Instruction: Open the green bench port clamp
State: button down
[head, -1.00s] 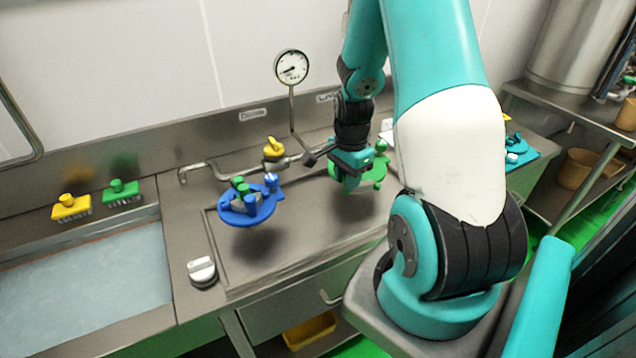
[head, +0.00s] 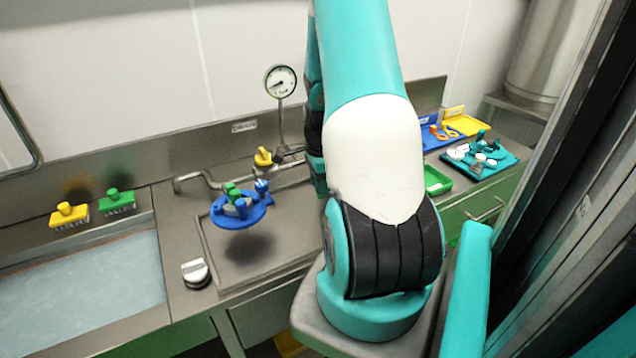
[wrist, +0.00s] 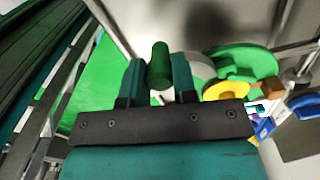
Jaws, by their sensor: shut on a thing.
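In the wrist view my gripper (wrist: 158,68) is shut on a green cylindrical handle (wrist: 159,57), which sits between the two teal fingers. Just right of it is the green bench port clamp (wrist: 250,58), a rounded green plate with a yellow round part (wrist: 226,89) and a grey round part beside it. I cannot tell from this angle how far the handle is turned. In the head view my arm's thick links hide the gripper and the green clamp.
In the head view a blue port clamp (head: 228,221) with green and blue knobs stands left of my arm. A yellow-handled valve (head: 264,157) and a gauge (head: 281,82) are behind. Coloured trays (head: 437,181) lie right. A water-filled sink (head: 80,275) is at left.

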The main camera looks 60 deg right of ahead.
jog(key=shift+d, duration=0.15)
jog(key=c, duration=0.9)
grip_release()
notch_tip(320, 180, up, 17)
jog(key=b, duration=0.1)
jog(key=shift+r+b, duration=0.2)
jog(key=shift+b, duration=0.1)
